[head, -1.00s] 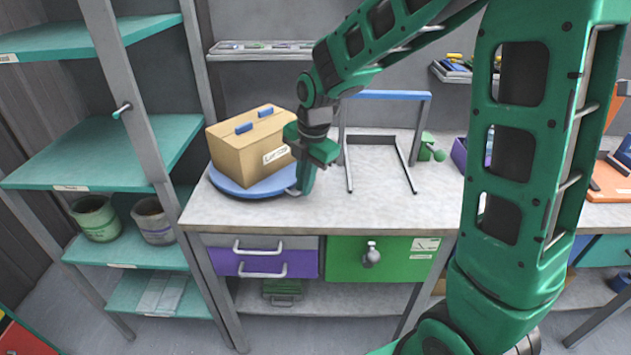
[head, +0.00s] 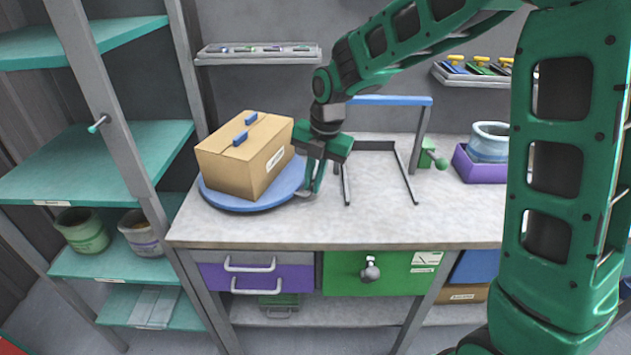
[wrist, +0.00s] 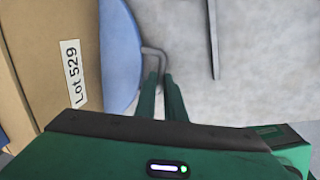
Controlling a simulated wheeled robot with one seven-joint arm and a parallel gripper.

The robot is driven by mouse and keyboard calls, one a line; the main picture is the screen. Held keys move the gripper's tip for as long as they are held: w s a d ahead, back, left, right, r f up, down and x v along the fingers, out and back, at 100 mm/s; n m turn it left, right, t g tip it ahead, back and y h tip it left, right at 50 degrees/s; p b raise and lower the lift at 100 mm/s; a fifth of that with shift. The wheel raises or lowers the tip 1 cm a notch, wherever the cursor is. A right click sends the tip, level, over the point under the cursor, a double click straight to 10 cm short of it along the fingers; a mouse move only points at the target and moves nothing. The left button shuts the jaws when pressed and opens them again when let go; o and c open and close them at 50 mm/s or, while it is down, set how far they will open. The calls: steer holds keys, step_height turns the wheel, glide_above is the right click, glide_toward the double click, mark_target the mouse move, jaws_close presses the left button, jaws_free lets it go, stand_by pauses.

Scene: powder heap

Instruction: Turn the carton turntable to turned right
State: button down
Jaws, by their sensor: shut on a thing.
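The carton (head: 243,158) is a tan box with blue strips on top and a white label. It sits on the blue round turntable (head: 235,205) at the left of the workbench. In the wrist view the carton (wrist: 30,50) shows its label "Lot 529" at the left, with the turntable (wrist: 119,45) edge beside it. A grey bent handle (wrist: 154,54) sticks out from the turntable's rim. My gripper (head: 311,192) is at the turntable's right edge, pointing down. In the wrist view my gripper (wrist: 162,95) is shut on the handle.
A frame with a blue top bar (head: 390,100) stands on the bench just right of my gripper. A purple tray with a pot (head: 489,142) is farther right. A teal shelf unit (head: 110,160) stands close on the left. The front middle of the bench is clear.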

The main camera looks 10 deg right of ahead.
steer(key=shift+w+a+r, duration=0.15)
steer(key=shift+w+a, duration=0.05)
steer(key=c, duration=2.1)
jaws_free()
steer(key=shift+s+d, duration=0.1)
steer(key=r, duration=0.3)
steer(key=d+r, duration=0.1)
steer(key=r, duration=0.3)
steer(key=s+r, duration=0.1)
steer(key=r, duration=0.2)
steer(key=shift+d+r, duration=0.2)
steer(key=shift+d, duration=0.15)
